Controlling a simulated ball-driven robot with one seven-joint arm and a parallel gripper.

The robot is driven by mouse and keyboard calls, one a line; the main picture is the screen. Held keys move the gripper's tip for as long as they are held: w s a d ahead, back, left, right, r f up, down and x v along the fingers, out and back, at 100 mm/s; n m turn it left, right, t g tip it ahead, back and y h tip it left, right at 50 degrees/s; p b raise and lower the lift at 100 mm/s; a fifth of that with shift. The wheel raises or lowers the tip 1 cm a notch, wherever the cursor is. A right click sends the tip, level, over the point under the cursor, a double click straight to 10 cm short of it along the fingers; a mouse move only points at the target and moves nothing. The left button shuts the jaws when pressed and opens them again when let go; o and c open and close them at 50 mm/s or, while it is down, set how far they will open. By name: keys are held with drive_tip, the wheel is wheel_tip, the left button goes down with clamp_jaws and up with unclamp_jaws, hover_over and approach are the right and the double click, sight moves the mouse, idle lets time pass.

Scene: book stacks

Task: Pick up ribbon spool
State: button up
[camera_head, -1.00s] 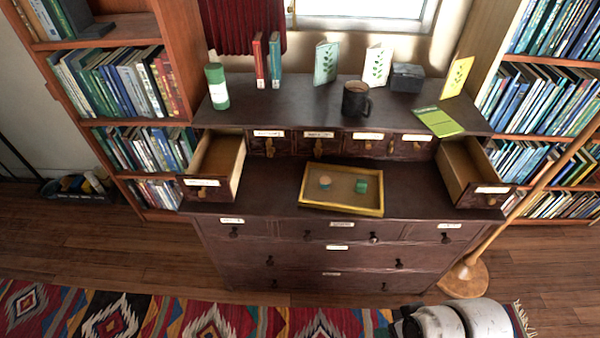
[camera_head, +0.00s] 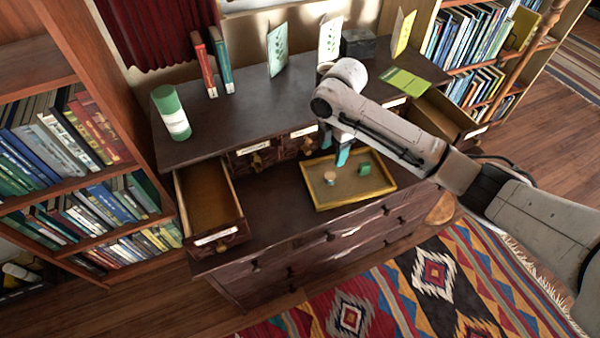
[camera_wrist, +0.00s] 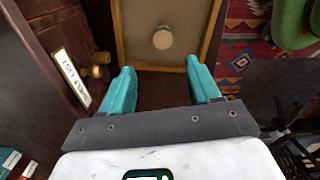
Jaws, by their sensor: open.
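The ribbon spool looks to be the small round piece with a tan top and bluish side (camera_head: 330,178). It stands in a shallow yellow-rimmed tray (camera_head: 322,207) on the dark cabinet, left of a green block (camera_head: 365,169). In the wrist view the round tan top (camera_wrist: 163,39) shows inside the tray, beyond and roughly centred between my fingertips. My gripper (camera_wrist: 160,68) is open and empty, with teal fingers. In the head view my gripper (camera_head: 335,148) hangs just behind the tray's back edge, apart from the spool.
Open drawers stand at the left (camera_head: 207,200) and right (camera_head: 450,115) of the tray. Labelled small drawers (camera_head: 256,151) line the back. Above, a shelf top holds a green-capped bottle (camera_head: 171,112), books, cards and a dark box (camera_head: 358,43). The cabinet top left of the tray is clear.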

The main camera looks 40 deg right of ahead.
hover_over(329, 176)
drive_tip(key=f, duration=0.5)
drive_tip(key=shift+w+d+f, duration=0.2)
drive_tip(key=shift+d+f, duration=0.05)
drive_tip(key=shift+d, duration=0.15)
drive_tip(key=shift+s+a+f+p, duration=0.1)
drive_tip(key=shift+a+f+p, duration=0.1)
drive_tip(key=shift+f, duration=1.15)
drive_tip(key=shift+s+a+f+p, duration=0.1)
drive_tip(key=shift+a+f, duration=0.05)
drive_tip(key=shift+f, duration=1.2)
drive_tip(key=c, duration=1.1)
